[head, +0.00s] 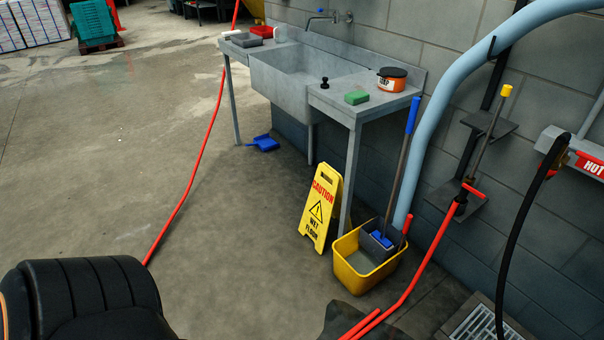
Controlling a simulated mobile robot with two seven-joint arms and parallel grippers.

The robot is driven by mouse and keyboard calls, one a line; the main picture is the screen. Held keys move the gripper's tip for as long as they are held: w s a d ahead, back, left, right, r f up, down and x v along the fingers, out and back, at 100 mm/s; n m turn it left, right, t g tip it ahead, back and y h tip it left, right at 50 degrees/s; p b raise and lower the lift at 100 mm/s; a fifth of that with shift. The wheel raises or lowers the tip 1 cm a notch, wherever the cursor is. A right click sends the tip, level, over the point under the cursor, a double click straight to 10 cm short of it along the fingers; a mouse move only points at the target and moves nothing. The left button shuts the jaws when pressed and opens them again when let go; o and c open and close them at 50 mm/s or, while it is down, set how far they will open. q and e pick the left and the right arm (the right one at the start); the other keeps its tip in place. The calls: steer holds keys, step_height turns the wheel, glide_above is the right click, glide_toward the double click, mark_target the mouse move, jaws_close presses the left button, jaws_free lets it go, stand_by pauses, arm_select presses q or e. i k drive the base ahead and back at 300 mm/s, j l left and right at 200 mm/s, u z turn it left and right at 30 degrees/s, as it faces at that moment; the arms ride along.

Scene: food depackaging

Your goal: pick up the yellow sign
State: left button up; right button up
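The yellow sign (321,208) is an A-shaped floor sign marked "CAUTION WET FLOOR". It stands upright on the concrete floor, in front of the right end of the sink table. A yellow mop bucket is close to its right, with a small gap at floor level. A black rounded part at the lower left appears to belong to my own body or arm. Neither of my grippers shows in the head view, so I cannot see their state.
The yellow bucket (366,267) holds a blue-handled mop. The metal sink table (355,110) stands against the block wall (450,60). A red hose (190,180) runs along the floor at left, another (425,268) at right. A blue dustpan (264,143) lies under the sink. Floor left of the sign is clear.

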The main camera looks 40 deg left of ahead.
mark_target(325, 199)
steer(key=u, duration=1.2)
steer(key=i+j+z, duration=0.3)
steer(key=i+j, duration=1.45)
